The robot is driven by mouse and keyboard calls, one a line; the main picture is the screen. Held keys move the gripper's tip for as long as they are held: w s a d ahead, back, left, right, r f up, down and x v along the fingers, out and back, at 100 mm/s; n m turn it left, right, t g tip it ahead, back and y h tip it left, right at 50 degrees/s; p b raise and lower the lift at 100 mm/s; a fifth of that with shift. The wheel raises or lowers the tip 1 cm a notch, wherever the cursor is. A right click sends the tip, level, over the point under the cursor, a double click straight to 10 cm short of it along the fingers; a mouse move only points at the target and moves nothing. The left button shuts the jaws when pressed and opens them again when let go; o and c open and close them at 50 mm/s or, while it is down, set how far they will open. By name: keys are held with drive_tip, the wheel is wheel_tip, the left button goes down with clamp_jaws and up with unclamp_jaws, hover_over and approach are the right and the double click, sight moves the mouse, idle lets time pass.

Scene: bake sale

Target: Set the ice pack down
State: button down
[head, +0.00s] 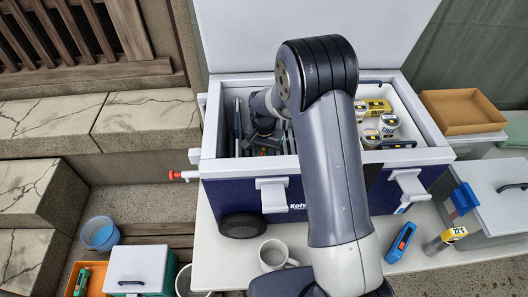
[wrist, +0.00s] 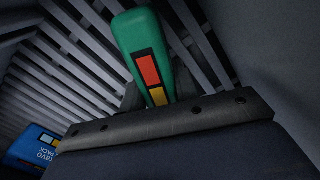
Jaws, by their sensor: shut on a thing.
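The ice pack, a green slab with red and yellow marks, shows in the wrist view (wrist: 143,48), sticking out past the dark finger of my gripper (wrist: 162,112). My gripper is shut on it. In the head view my gripper (head: 264,132) is down inside the left part of the open blue and white cooler (head: 240,195), and only a small bit of green shows below it. My arm hides part of the cooler's middle. The wrist view shows pale slats beyond the pack. I cannot tell whether the pack touches them.
A blue pack (wrist: 33,146) lies at the wrist view's lower left. On the table are a mug (head: 272,254), a blue pack (head: 400,242) and a yellow-labelled can (head: 445,240). A cardboard tray (head: 462,108) stands at right.

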drive_tip(key=shift+f, duration=0.2)
drive_tip(key=shift+f, duration=0.15)
drive_tip(key=c, duration=1.1)
unclamp_jaws()
wheel_tip(320, 180, up, 12)
drive_tip(key=shift+r+b, duration=0.25)
drive_tip(key=shift+b, duration=0.2)
